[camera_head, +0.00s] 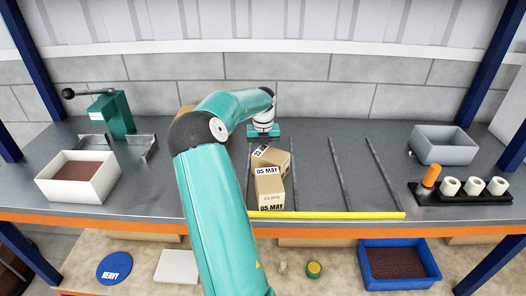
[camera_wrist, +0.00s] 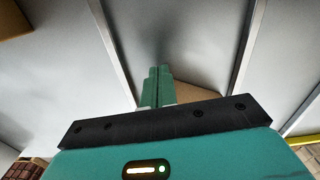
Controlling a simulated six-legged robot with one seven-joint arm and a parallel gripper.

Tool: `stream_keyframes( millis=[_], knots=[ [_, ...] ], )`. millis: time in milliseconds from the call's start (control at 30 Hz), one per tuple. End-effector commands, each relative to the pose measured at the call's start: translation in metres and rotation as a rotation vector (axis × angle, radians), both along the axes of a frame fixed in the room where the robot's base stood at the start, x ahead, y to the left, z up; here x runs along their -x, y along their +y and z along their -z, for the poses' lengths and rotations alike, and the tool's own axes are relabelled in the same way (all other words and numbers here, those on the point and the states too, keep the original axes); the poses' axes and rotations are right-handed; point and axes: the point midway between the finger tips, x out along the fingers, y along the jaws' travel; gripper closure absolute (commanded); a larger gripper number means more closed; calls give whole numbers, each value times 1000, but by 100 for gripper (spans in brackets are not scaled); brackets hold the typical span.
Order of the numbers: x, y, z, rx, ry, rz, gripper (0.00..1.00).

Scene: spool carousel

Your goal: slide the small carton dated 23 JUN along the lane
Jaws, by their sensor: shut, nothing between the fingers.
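Two tan cartons stand one behind the other in a lane. The front carton (camera_head: 270,190) reads 05 MAY on its top and front. The rear carton (camera_head: 278,158) is turned at an angle; its label seems to start with 23, the rest hard to read. My gripper (camera_head: 264,136) is low over the shelf behind the rear carton. In the wrist view my gripper's fingers (camera_wrist: 158,86) are shut together, with nothing between them. A tan carton (camera_wrist: 200,96) shows partly behind the fingers; whether they touch it I cannot tell.
Thin rails (camera_head: 342,172) divide the lanes; a yellow strip (camera_head: 330,215) closes their front. The lanes to the right are empty. Another brown carton (camera_head: 186,110) is mostly hidden behind my arm. A grey bin (camera_head: 444,146), a spool rack (camera_head: 460,198) and a white box (camera_head: 78,190) stand at the sides.

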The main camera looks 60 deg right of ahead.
Motion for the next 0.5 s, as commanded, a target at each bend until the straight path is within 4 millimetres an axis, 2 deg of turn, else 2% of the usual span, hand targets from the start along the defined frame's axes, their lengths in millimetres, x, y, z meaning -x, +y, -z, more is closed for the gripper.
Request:
stream_keyframes(
  millis=[200,500],
  knots=[
    [8,13,0,-2,0,0,100],
    [8,13,0,-1,1,0,100]
  ],
)
